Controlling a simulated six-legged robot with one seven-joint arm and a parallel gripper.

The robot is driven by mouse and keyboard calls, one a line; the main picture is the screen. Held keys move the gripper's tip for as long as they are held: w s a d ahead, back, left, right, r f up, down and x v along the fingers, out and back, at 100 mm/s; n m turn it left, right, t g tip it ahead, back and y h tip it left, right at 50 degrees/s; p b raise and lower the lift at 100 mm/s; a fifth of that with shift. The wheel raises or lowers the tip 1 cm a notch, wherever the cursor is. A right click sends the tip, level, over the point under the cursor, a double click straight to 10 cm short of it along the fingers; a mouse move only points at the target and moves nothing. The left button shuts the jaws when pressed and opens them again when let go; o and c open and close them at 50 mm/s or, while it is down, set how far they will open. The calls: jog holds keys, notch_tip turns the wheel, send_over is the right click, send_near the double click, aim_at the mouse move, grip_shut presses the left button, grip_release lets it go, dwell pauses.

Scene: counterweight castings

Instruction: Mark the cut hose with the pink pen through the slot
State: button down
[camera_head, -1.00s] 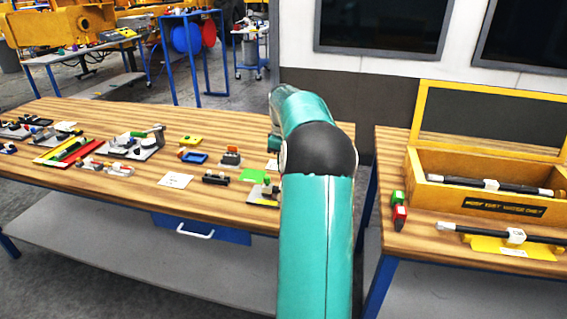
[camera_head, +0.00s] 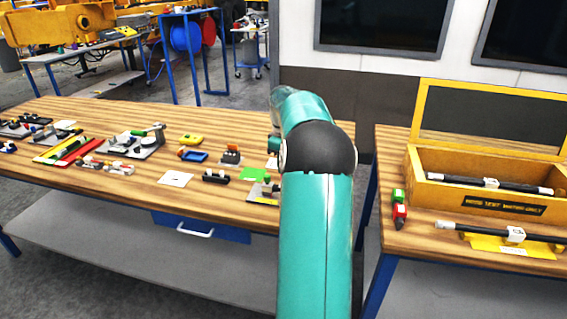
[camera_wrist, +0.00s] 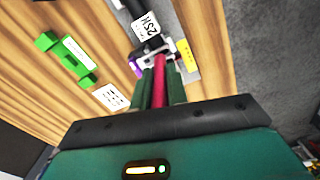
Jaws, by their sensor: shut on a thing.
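The pink pen (camera_wrist: 159,80) is held between the two green fingers of my gripper (camera_wrist: 160,82) in the wrist view. Its far end reaches a pale metal bracket (camera_wrist: 154,52) on a grey plate. Whether the tip is inside the slot is too small to tell. A black hose (camera_wrist: 145,10) with a white 2SN label (camera_wrist: 146,27) runs up from the bracket to the top edge. In the head view my arm hides the gripper and pen; part of a grey fixture plate (camera_head: 259,195) shows left of the arm.
A green block (camera_wrist: 76,56) and a white card (camera_wrist: 110,97) lie left of the fixture in the wrist view. A yellow label (camera_wrist: 187,55) is on its right, near the table edge. The right table holds an open yellow box (camera_head: 485,204).

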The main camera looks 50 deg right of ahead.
jog(key=shift+f, duration=0.5)
dwell(1.2)
jog(key=shift+r, duration=3.6)
